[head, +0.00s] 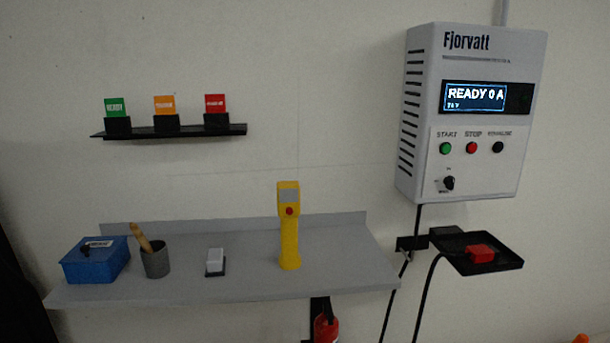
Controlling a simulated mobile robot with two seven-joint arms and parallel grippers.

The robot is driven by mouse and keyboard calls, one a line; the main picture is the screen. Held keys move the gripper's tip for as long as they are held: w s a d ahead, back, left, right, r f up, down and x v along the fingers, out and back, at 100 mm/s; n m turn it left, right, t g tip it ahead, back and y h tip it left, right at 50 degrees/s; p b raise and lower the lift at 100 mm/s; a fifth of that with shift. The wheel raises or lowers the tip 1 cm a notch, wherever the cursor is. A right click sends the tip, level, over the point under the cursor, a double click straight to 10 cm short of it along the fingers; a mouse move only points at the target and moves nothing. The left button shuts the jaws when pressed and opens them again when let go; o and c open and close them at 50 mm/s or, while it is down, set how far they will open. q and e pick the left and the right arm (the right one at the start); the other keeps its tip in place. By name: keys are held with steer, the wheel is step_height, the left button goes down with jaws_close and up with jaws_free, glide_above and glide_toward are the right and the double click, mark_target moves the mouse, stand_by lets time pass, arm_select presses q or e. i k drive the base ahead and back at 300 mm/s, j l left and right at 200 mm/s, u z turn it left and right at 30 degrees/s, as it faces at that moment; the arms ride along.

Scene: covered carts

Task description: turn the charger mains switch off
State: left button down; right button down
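The charger (468,110) is a pale grey wall box marked Fjorvatt at the upper right in the head view. Its lit display (474,97) reads "READY 0 A". Below are a green START button (446,148), a red STOP button (471,147) and a black button (498,147). A black rotary switch (448,183) with small labels sits at the lower left of its front; the labels and exact knob position are too small to read surely. Neither of my grippers shows in the head view.
A grey shelf (200,290) holds a blue box (95,262), a grey cup (155,262) and a yellow handheld device (289,230). A black tray (509,262) with a red connector (481,253) juts out below the charger. Black cables hang beneath it.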

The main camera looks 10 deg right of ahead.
mark_target(449, 181)
steer(key=z, duration=1.3)
